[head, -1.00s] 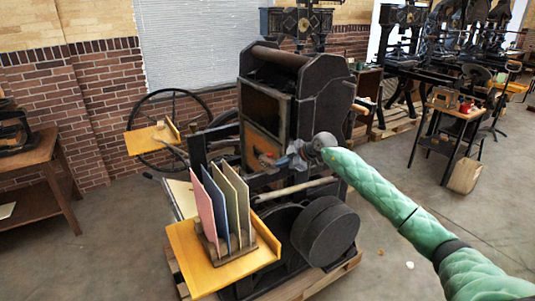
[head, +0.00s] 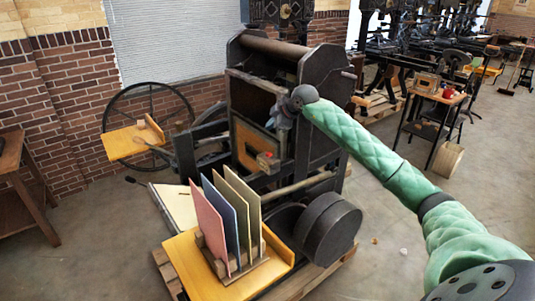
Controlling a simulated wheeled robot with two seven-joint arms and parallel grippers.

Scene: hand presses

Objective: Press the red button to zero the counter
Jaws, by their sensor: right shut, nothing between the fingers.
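My right gripper (head: 277,122) is shut and empty. It points down, above and slightly right of the button, with a visible gap between them. My left gripper is not in view.
The dark press (head: 320,70) fills the middle. A wooden rack (head: 240,274) with several coloured boards stands in front on a yellow shelf (head: 185,258). A spoked wheel (head: 113,108) is at left. More presses stand at the back right. Open floor lies at right.

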